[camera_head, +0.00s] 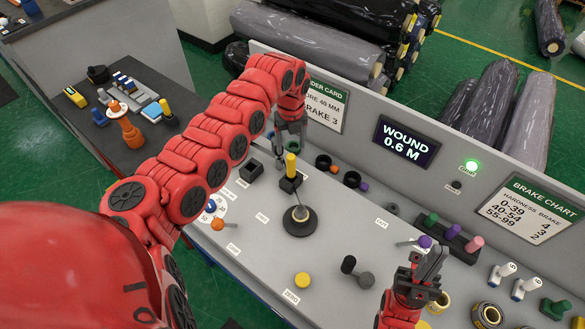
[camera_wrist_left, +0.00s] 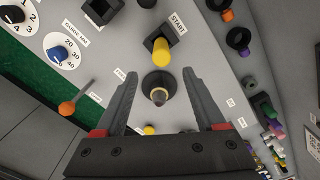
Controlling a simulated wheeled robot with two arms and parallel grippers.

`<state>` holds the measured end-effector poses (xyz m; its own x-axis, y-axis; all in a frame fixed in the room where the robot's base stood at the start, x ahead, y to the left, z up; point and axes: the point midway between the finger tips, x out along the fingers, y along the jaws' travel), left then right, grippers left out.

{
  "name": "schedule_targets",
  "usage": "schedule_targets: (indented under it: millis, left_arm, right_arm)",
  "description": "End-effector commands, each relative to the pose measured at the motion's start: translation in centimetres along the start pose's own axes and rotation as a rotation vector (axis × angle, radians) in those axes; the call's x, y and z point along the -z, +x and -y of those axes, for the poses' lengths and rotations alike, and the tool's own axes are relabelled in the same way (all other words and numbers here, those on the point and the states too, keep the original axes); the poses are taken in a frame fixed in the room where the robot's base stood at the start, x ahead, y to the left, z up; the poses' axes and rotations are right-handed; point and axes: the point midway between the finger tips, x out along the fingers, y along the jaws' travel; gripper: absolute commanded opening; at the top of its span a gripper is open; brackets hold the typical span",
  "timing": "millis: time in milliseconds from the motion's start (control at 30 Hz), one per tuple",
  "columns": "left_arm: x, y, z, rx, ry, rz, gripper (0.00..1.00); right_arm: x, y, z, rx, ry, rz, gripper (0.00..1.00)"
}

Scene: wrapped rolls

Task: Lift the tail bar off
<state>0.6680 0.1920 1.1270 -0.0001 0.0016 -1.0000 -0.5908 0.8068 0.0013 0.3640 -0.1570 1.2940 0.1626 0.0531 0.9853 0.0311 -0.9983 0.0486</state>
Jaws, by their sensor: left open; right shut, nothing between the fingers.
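I cannot tell for sure which part is the tail bar. A black round base with a pale-tipped post (camera_head: 300,222) stands on the grey console; in the left wrist view this post (camera_wrist_left: 158,93) shows between my finger outlines. A yellow upright handle (camera_head: 291,166) in a black block stands by the START label, and shows in the left wrist view (camera_wrist_left: 161,52). My left gripper (camera_head: 290,145) is open and empty, above the console behind the yellow handle; its fingers also show in the left wrist view (camera_wrist_left: 162,82). My right gripper (camera_head: 432,258) is shut and empty at the right.
An orange-knobbed lever (camera_head: 217,224), a yellow button (camera_head: 302,280) and a black-knobbed lever (camera_head: 357,270) are on the console. Coloured pegs (camera_head: 452,231) stand near my right gripper. Wrapped rolls (camera_head: 320,40) lie behind.

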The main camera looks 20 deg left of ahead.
Motion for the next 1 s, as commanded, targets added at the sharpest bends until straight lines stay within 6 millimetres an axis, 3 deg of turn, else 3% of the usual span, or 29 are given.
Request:
schedule_targets:
  millis: [200,300,567,833,1000]
  left_arm:
    - [0.2,5.9,0.1,0.001,0.0,-0.004,0.72]
    - [0.1,7.5,0.1,0.0,0.0,-0.001,0.72]
    - [0.0,9.0,0.2,0.003,-0.001,0.001,0.72]
    - [-0.1,13.3,0.2,0.003,-0.001,0.0,0.72]
    - [-0.2,13.6,0.1,0.002,-0.002,0.002,0.72]
  right_arm:
    - [-0.2,-1.4,0.1,0.0,0.0,0.0,0.0]
    - [-0.4,-2.1,0.1,0.0,0.0,0.0,0.0]
    - [-0.5,-2.7,0.1,0.0,0.0,-0.001,0.0]
    - [-0.9,-5.3,0.3,0.0,0.0,-0.001,0.0]
    - [-0.9,-5.4,0.3,0.0,0.0,-0.001,0.0]
